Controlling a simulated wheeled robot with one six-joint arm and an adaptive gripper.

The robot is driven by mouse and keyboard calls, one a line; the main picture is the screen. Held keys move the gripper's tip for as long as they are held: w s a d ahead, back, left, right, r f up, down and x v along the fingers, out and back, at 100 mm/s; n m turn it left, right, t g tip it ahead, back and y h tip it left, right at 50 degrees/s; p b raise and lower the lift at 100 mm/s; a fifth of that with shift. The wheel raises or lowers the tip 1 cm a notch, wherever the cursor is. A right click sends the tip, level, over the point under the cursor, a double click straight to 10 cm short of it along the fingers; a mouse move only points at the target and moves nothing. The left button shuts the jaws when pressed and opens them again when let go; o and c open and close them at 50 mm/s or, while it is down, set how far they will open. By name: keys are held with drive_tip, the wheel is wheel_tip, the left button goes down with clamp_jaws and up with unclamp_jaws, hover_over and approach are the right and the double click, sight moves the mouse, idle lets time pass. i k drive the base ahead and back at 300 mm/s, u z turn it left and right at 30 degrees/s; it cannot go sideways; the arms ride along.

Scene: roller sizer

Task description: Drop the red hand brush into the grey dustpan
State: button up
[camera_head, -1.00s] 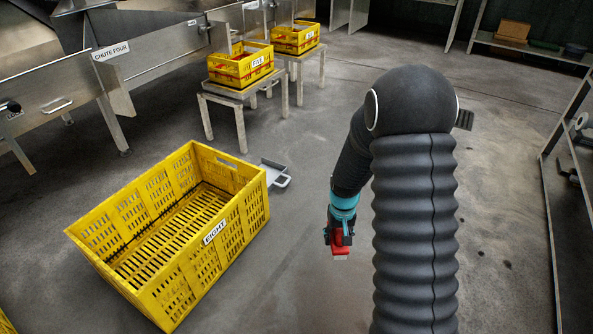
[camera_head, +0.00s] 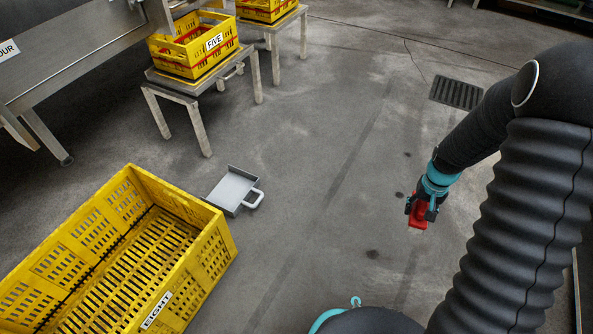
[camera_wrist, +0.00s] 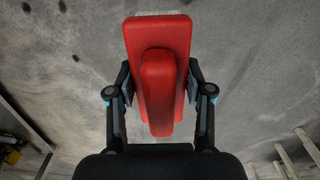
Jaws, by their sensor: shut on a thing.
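The red hand brush (camera_wrist: 159,40) is held between the two fingers of my gripper (camera_wrist: 160,90) in the wrist view, gripped around its raised handle. In the head view the brush (camera_head: 418,215) shows as a small red shape below my gripper (camera_head: 422,208), held above the bare floor. The grey dustpan (camera_head: 229,190) lies on the floor at the left of centre, against or close to the yellow crate's far right corner. Its looped handle points right. It looks empty. My gripper is well to the right of the dustpan.
A large yellow crate (camera_head: 207,231) labelled EIGHT stands on the floor beside the dustpan. A metal stand (camera_head: 190,90) with a yellow crate labelled FIVE (camera_head: 188,62) is behind. A drain grate (camera_head: 457,92) lies at the right. Floor between gripper and dustpan is clear.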

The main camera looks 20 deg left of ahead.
sight(236, 191)
drive_tip(key=u, duration=0.45)
drive_tip(key=i, duration=0.95)
drive_tip(key=u, duration=1.1)
drive_tip(key=i, duration=0.25)
drive_tip(key=u, duration=0.05)
